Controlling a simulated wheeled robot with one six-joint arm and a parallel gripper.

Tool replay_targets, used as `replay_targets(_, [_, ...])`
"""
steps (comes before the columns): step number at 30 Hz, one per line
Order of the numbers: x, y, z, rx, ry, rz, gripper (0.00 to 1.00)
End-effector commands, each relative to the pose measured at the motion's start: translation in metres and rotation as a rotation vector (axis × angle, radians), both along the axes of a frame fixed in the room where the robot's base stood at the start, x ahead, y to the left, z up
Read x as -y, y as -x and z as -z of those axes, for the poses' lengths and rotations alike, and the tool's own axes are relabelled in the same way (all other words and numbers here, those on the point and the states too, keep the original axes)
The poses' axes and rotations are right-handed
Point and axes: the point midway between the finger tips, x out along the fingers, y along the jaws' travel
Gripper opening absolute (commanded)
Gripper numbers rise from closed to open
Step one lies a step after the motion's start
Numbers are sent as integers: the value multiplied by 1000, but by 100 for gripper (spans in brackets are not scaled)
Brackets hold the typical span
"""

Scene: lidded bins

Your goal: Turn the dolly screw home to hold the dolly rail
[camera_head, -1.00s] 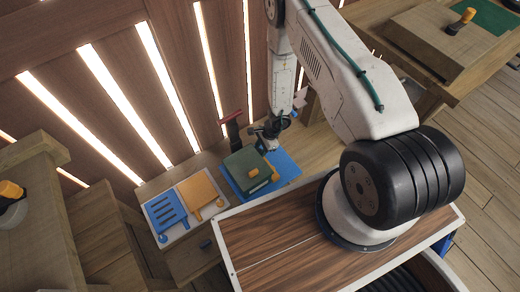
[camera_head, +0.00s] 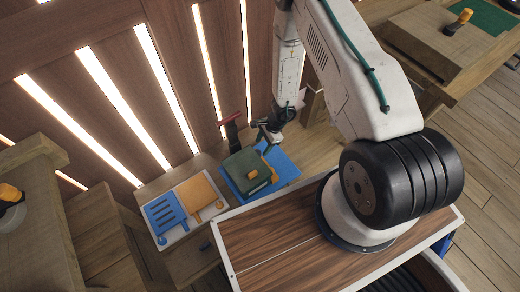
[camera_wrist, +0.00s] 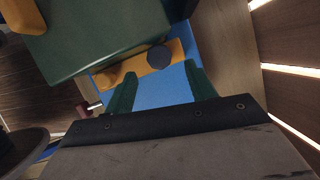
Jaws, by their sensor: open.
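An orange bar (camera_wrist: 130,68), apparently the dolly rail, lies beside the green bin (camera_wrist: 105,35) over a blue mat (camera_wrist: 165,90). A dark round knob (camera_wrist: 158,57), apparently the dolly screw, sits on the bar; how deep it is turned in I cannot tell. My gripper (camera_wrist: 160,72) is open, its green fingers apart on either side of the knob's line, with nothing seen between them. In the head view my gripper (camera_head: 266,138) is just behind the green bin (camera_head: 245,163) and hides part of the bar.
A white tray (camera_head: 176,239) with a blue slotted piece (camera_head: 163,214) and an orange panel (camera_head: 197,191) stands left of the mat. A red-topped upright post (camera_head: 231,128) stands close behind the bin. A slatted wall (camera_head: 175,65) rises behind the bench.

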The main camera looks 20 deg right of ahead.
Motion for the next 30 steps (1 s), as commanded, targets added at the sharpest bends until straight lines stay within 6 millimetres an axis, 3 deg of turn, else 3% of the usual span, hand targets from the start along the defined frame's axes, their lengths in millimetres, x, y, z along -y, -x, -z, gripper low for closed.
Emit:
replay_targets(7, [10, 0, -25, 0, 0, 0, 56])
replay_targets(24, [11, 0, -26, 0, 0, 1, 56])
replay_targets(28, [2, 3, -30, -4, -47, -19, 56])
replay_targets(30, [-8, 18, -35, -22, -97, -66, 56])
